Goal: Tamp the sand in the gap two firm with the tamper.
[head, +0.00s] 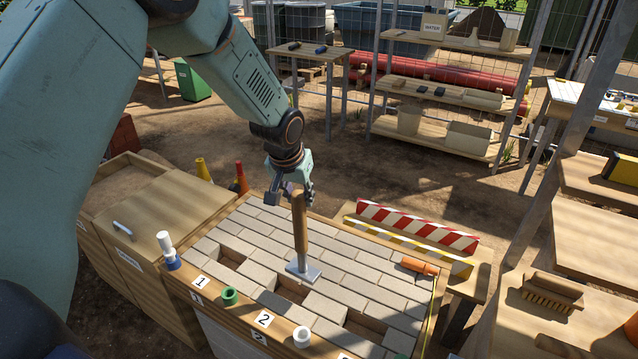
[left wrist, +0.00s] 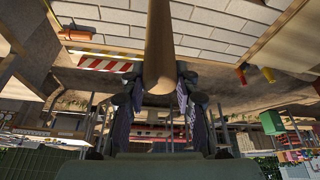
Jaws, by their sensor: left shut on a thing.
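My left gripper (head: 291,186) is shut on the wooden handle of the tamper (head: 300,222) and holds it nearly upright over the paving. The tamper's flat grey metal foot is at the back edge of gap two (head: 291,290), above the number 2 label (head: 264,319). I cannot tell whether the foot touches the bricks or hovers. Gap two shows as a tan-walled opening; its sand is hard to make out. In the left wrist view, the handle (left wrist: 160,45) runs between the fingers of my left gripper (left wrist: 162,88). My right gripper is not in view.
Gap one (head: 232,257) and another gap (head: 366,328) lie either side. An orange-handled tool (head: 419,266) lies right; a striped barrier (head: 417,227) stands behind.

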